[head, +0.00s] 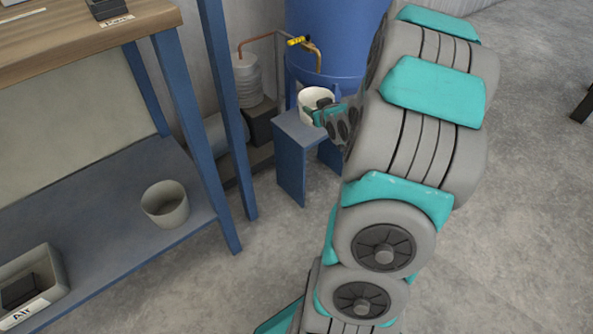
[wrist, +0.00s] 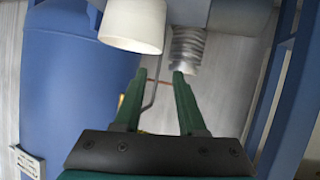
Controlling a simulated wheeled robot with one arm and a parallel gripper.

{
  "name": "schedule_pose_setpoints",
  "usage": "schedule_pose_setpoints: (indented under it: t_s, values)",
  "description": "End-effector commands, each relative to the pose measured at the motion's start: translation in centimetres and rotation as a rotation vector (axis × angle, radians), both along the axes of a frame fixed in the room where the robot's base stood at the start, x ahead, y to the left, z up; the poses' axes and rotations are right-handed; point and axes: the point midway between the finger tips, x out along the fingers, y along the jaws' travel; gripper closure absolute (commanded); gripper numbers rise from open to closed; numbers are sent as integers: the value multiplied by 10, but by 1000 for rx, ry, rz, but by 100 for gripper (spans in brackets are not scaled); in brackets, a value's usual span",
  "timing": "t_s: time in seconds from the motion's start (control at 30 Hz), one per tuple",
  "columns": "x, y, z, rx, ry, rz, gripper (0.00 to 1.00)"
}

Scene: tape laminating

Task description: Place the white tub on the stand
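The white tub (head: 314,97) stands upright on the small blue stand (head: 291,150), beside the big blue barrel. In the wrist view, which looks upside down, the tub (wrist: 133,24) is at the top, with its rim towards my fingers. My gripper (head: 320,113) is right at the tub in the head view and hides part of its front. In the wrist view my gripper (wrist: 160,75) has its two green fingers spread with nothing between them, and the tub is clear of both fingertips. Whether a finger touches the rim cannot be told.
The blue barrel (head: 332,30) with a copper pipe and yellow-handled valve (head: 297,41) stands behind the stand. A ribbed grey container (head: 247,80) is to its left. The workbench's blue leg (head: 229,110) is near. A pale tub (head: 165,205) sits on the lower shelf (head: 110,215).

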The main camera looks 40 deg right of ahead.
Motion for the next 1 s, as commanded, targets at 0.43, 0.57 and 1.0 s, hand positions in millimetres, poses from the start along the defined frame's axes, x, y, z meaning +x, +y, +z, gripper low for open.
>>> schedule_pose_setpoints:
  t_s: [0.43,0.57,1.0]
  values:
    - [-48,102,5,27,434,9,60]
    - [-91,149,12,59,605,7,60]
    - [-293,302,50,207,1138,83,60]
